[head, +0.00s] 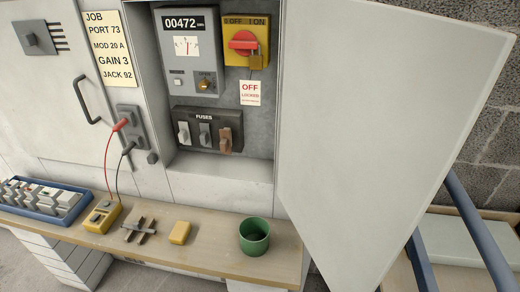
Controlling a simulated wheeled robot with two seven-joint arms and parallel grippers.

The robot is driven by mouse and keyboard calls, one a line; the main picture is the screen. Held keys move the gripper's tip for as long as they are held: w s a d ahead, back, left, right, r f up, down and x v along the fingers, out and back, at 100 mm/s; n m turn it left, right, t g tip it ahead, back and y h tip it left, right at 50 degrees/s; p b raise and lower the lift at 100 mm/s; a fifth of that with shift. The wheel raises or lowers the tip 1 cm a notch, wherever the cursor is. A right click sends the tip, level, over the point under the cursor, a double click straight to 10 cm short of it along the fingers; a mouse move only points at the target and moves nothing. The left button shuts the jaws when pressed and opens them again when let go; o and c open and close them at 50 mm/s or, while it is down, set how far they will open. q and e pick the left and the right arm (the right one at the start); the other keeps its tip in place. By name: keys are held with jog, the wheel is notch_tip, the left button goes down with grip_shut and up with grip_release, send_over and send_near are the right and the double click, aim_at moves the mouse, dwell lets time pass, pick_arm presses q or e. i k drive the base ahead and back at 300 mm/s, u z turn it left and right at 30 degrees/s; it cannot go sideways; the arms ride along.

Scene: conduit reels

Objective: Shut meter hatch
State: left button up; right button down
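The meter hatch (385,130) is a large pale grey door panel, standing wide open on the right side of the meter recess. It is hinged near the recess's right edge and swings out toward me. The open recess shows a grey meter (187,55) reading 00472, a red rotary switch (243,41) on a yellow plate with a padlock (256,61), and a black fuse block (207,130). Neither of my grippers is in the head view. Nothing is seen touching the hatch.
A wooden shelf (215,225) runs below, with a green cup (254,236), a yellow block (180,232), a yellow tester (102,216) with leads and a blue tray (40,200). Blue bars (470,225) stand behind the hatch at right.

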aim_at(380, 102)
jog(key=u, duration=2.2)
jog(key=k, duration=2.4)
jog(key=z, duration=1.2)
jog(key=i, duration=0.5)
jog(key=u, duration=0.35)
jog(key=k, duration=1.2)
jog(key=z, duration=0.45)
jog(key=i, duration=1.05)
